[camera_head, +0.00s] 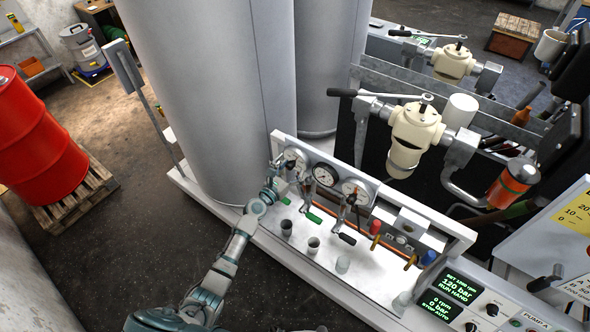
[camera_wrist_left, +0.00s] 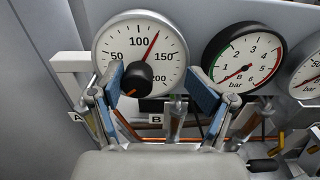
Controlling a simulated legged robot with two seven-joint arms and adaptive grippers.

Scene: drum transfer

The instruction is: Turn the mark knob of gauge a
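The leftmost gauge (camera_head: 296,160), which I take as gauge a, is a round white dial on the panel. It fills the upper left of the left wrist view (camera_wrist_left: 165,58), with a red needle a little past 100. Its black mark knob (camera_wrist_left: 136,76) sits at the lower middle of the dial. My left gripper (camera_head: 277,168) is at this gauge. In the left wrist view its blue-padded fingers (camera_wrist_left: 155,85) are apart on either side of the knob, with nothing between the pads touching it that I can make out. My right gripper is not in view.
A second gauge (camera_wrist_left: 243,58) marked bar stands close to the right, and a third (camera_head: 356,190) beyond it. Valve handles (camera_head: 314,215) and small cups stand below. A large grey cylinder (camera_head: 205,90) rises just left of the panel.

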